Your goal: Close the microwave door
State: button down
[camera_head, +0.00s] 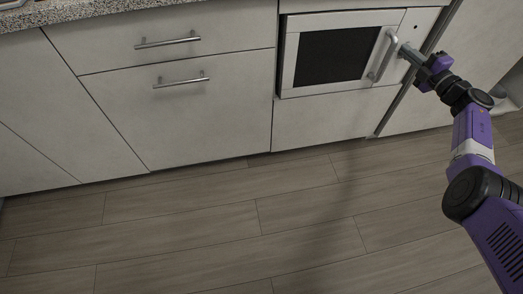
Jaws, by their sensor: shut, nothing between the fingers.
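The microwave (289,62) is built into the light cabinets at the upper right, with a pale frame and a dark window (335,55). Its door looks flush, or nearly flush, with the front; a small gap cannot be ruled out from this angle. The door handle (383,57) is a curved vertical metal bar at the right side of the door. My gripper (404,50) is shut and empty, with its fingertips just right of the handle, close to the microwave front. Whether the tips touch the front or handle is too small to tell.
Drawers with bar handles (181,82) are shut at the left. A speckled countertop (90,10) runs along the upper left. The wooden floor (220,225) is clear. A dark vertical gap (400,98) separates the cabinets right of the microwave.

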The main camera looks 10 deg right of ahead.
jog(key=shift+w+d+b, duration=0.2)
jog(key=shift+w+b, duration=0.4)
jog(key=shift+b, duration=0.05)
jog(key=shift+w+d+b, duration=0.15)
jog(key=shift+w+b, duration=0.4)
jog(key=shift+b, duration=0.05)
